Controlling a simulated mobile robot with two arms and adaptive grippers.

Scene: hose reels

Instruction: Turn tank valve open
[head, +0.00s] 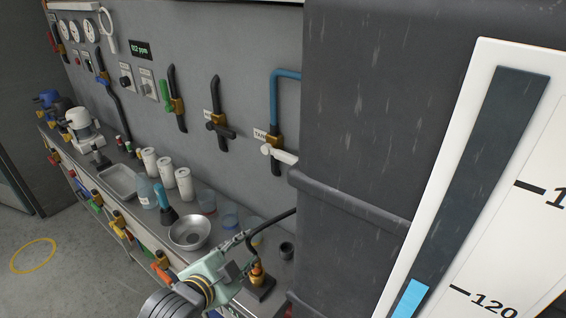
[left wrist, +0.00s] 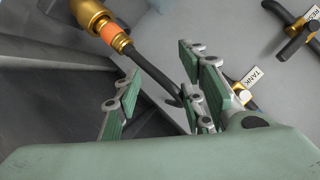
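The tank valve (head: 276,148) is on the grey wall, with a brass body and a white handle (head: 279,153). The handle slopes down to the right. A blue pipe rises from it, and a partly hidden label reads "TAN". In the left wrist view a TANK label (left wrist: 253,76) shows right of the fingers; the valve there is mostly hidden behind them. My left gripper (head: 240,250) is over the bench, below the valve and apart from it. In the left wrist view its fingers (left wrist: 160,98) are spread, with nothing gripped between them. My right gripper is out of view.
A brass fitting (head: 257,276) with a black hose stands on the bench close to my left gripper. A metal bowl (head: 189,232) and several cups are left of it. A large dark tank (head: 375,110) stands right of the valve. A black-handled valve (head: 217,122) is left.

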